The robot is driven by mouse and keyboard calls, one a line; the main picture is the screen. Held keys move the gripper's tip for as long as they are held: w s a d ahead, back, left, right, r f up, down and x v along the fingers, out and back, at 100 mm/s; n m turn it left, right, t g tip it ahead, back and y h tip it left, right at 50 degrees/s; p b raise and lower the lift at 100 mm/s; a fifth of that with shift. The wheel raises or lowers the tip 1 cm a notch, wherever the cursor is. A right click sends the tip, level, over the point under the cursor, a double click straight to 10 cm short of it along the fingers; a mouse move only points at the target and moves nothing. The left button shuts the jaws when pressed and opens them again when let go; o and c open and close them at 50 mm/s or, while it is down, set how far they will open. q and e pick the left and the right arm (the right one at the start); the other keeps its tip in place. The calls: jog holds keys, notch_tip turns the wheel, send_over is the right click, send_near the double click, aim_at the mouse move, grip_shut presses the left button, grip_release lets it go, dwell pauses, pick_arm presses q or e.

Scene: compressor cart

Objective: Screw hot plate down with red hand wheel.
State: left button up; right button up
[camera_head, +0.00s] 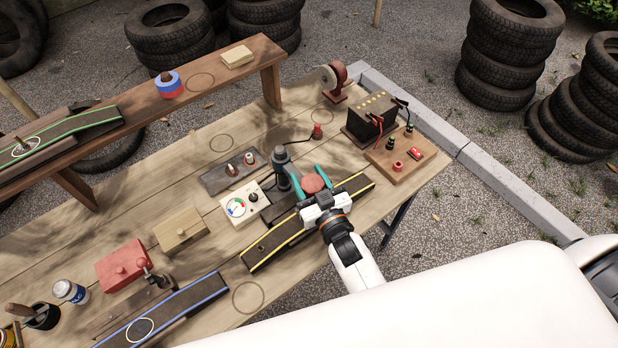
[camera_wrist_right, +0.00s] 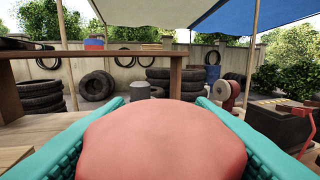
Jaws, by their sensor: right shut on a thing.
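The red hand wheel (camera_head: 313,184) sits between the teal fingers of my right gripper (camera_head: 311,183), over the yellow-edged dark strip (camera_head: 353,187). In the right wrist view the red hand wheel (camera_wrist_right: 160,145) fills the lower middle, with a teal finger along each side. My right gripper is shut on it. A dark upright clamp post (camera_head: 283,165) stands just left of the wheel. I cannot make out the hot plate; the area under the wheel is hidden by the gripper and wheel. My left gripper is not in view.
A gauge box (camera_head: 238,207) stands left of the clamp. A battery (camera_head: 371,117) and a wooden board with terminals (camera_head: 400,160) are at the right. A raised wooden shelf (camera_head: 215,80) runs along the back. Bare wooden tabletop (camera_head: 215,258) lies at the front left.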

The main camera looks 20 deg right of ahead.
jog(key=o, duration=1)
jog(key=shift+s+f, duration=0.1)
jog(key=shift+s, duration=0.3)
jog(key=s+b, duration=0.1)
jog(key=s, duration=0.2)
jog(key=s+d+b, duration=0.1)
jog(key=s, duration=0.7)
jog(key=shift+d+b, duration=0.25)
jog(key=shift+b, duration=0.15)
